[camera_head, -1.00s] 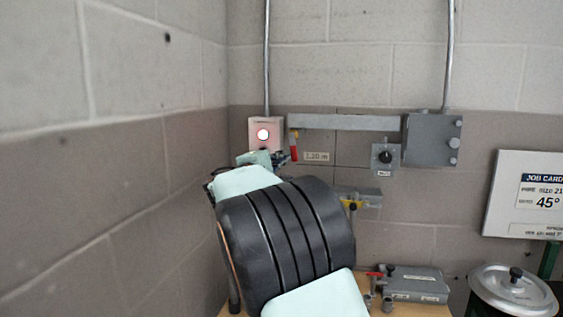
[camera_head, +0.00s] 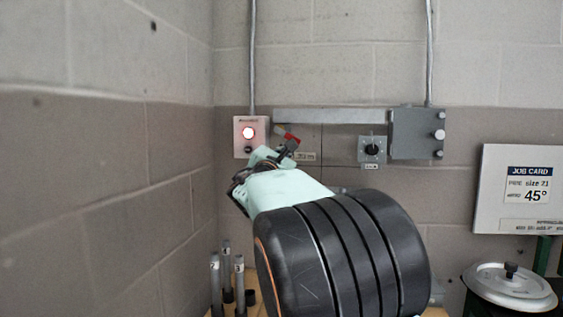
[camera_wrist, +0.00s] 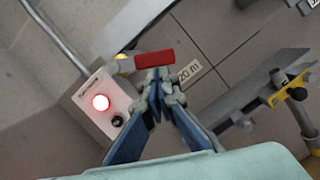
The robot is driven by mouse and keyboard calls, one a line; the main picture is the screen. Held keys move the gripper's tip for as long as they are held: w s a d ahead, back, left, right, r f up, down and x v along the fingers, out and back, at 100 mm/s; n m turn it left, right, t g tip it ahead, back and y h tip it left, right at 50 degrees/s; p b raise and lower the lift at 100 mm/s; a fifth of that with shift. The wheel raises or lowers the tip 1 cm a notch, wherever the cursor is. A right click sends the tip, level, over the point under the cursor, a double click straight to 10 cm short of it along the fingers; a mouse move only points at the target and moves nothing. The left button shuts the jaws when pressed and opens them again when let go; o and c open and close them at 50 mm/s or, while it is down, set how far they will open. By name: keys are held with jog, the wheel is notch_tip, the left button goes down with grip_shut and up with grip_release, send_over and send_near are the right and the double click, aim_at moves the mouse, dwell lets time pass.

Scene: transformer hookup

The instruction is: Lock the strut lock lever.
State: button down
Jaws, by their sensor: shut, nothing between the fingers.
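The red lever (camera_head: 289,135), which I take to be the strut lock lever, is on the wall by the left end of a long grey bar (camera_head: 330,116). It slants down to the right from its left end. In the wrist view the red lever (camera_wrist: 154,58) lies across the tips of my gripper (camera_wrist: 157,78), with a yellow part (camera_wrist: 122,63) at its left end. My gripper (camera_head: 287,149) is shut and empty, just below the lever. The tips look to be at or against it; contact is not certain. The lever's mount is partly hidden.
A pale box with a lit red lamp (camera_head: 249,133) is close left of my gripper. A dial box (camera_head: 372,150) and a grey junction box (camera_head: 417,133) are to the right. A yellow clamp (camera_wrist: 285,92) is at the right of the wrist view. My arm hides much of the bench.

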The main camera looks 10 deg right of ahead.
jog(key=n, duration=0.1)
jog(key=d+r+n+y+b, duration=0.1)
jog(key=n, duration=0.1)
jog(key=r+n+b, duration=0.1)
jog(key=n, duration=0.1)
jog(key=shift+s+d+t+y, duration=0.3)
jog(key=shift+s+d+t, duration=0.05)
jog(key=shift+d+t, duration=0.05)
jog(key=shift+r, duration=0.2)
dwell(0.3)
jog(key=b, duration=0.4)
send_near(296, 138)
jog(key=shift+n, duration=0.3)
jog(key=f, duration=0.1)
jog(key=s+f, duration=0.1)
jog(key=f, duration=0.2)
jog(key=shift+s+a+f, duration=0.25)
jog(key=shift+s+a, duration=0.1)
